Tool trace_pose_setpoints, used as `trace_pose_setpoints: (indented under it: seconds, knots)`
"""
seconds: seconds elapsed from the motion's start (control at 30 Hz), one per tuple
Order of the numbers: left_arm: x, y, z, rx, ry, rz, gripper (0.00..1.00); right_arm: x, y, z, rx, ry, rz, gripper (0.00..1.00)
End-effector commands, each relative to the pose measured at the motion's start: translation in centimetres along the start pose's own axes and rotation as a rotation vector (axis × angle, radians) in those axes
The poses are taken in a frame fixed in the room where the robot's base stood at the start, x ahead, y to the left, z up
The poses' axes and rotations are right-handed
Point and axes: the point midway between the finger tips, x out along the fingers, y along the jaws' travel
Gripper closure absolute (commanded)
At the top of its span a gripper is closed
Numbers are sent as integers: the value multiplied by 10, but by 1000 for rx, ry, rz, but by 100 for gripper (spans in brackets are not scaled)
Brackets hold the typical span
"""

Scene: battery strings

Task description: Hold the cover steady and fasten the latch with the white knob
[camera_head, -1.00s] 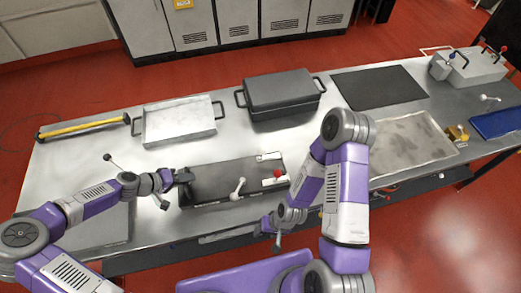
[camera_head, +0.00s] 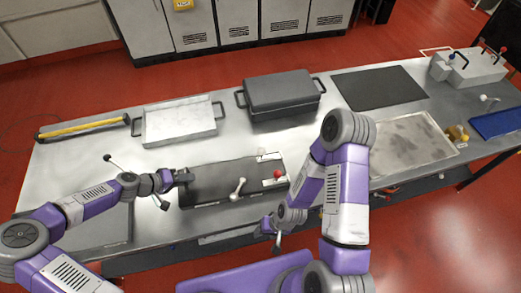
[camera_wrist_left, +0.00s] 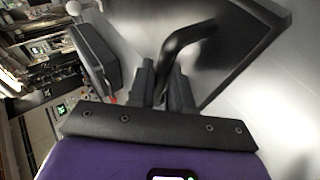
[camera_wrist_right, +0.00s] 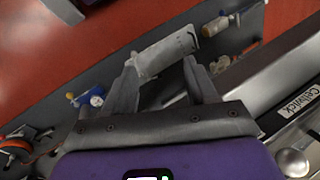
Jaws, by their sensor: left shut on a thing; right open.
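The cover (camera_head: 212,184) is a dark flat lid on the near middle of the table. A white-knobbed lever (camera_head: 238,187) stands on it, and a red knob (camera_head: 279,173) sits over a white plate at its right end. My left gripper (camera_head: 181,176) is at the cover's left end. In the left wrist view it is shut on a black bar handle (camera_wrist_left: 188,38). My right gripper (camera_head: 277,238) is open near the table's front edge, away from the knobs. In the right wrist view a grey metal piece (camera_wrist_right: 166,52) shows beyond its fingertips; I cannot tell what it is.
A dark lidded case (camera_head: 282,92) and a light tray (camera_head: 180,124) stand behind the cover. A yellow-topped bar (camera_head: 84,128) lies at the left. A stained tray (camera_head: 408,143) and black mat (camera_head: 378,87) lie to the right. Bare table separates the cover from the case.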

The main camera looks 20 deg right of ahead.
Motion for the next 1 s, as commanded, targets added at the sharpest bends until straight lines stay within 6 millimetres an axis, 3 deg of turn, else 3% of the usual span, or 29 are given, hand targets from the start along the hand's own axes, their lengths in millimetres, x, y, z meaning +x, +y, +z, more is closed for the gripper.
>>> trace_pose_setpoints:
  seconds: [0.03,0.37,0.53,0.77,1.0]
  knots:
    - [2,-9,4,-7,-2,-10,100,1,0,0,0,0,0,43]
    - [2,-11,5,-6,-3,-15,100,1,-1,0,-3,-5,1,44]
    - [2,-11,5,-7,-3,-15,100,-2,-12,-3,-27,-59,15,44]
    - [2,-11,5,-7,-4,-15,100,-20,-50,-6,-86,-219,73,44]
    - [2,-11,5,-8,-4,-15,100,-59,-102,-16,-142,-355,165,44]
